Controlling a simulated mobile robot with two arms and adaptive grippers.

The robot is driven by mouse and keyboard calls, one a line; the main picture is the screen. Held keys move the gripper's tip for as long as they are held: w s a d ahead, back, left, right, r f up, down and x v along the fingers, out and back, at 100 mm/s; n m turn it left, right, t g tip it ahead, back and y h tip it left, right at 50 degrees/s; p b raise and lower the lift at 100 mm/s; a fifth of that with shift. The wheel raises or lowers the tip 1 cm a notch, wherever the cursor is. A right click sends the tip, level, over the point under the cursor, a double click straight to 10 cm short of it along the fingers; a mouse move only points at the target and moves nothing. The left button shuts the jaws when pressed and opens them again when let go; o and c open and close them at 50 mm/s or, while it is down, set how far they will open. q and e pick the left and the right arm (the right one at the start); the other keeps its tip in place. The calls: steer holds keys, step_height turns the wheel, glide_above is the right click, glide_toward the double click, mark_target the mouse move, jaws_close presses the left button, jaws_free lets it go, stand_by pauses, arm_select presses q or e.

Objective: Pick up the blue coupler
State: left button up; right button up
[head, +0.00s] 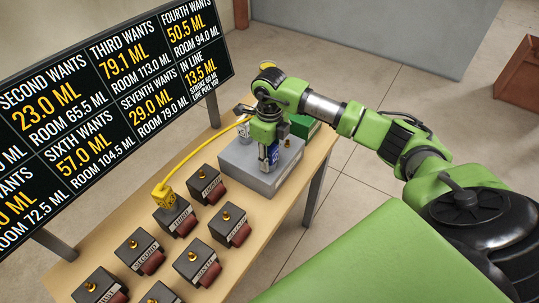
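The blue coupler (272,153) stands upright at the grey block (277,181) on the wooden table. My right gripper (268,140) points down over it from above, with its fingertips at the coupler's upper part. The fingers and my wrist hide the coupler's top, and I cannot tell whether they grip it or only stand around it. My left gripper is not in view.
A yellow hose (208,139) runs from near my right gripper to a yellow fitting (164,196). Several dark labelled blocks (141,247) with brass tips fill the table's front. A green box (304,127) stands behind the grey block. A black board (110,100) stands along the left.

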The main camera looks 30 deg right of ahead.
steer(key=shift+r, duration=0.1)
steer(key=shift+w+r, duration=0.1)
steer(key=shift+r, duration=0.5)
steer(key=s+a+r+b, duration=0.2)
steer(key=s+r+b, duration=0.3)
steer(key=s+r, duration=0.6)
steer(key=s, duration=0.3)
steer(key=shift+a+r, duration=0.35)
steer(key=shift+a, duration=0.05)
steer(key=shift+w, duration=0.1)
stand_by(0.6)
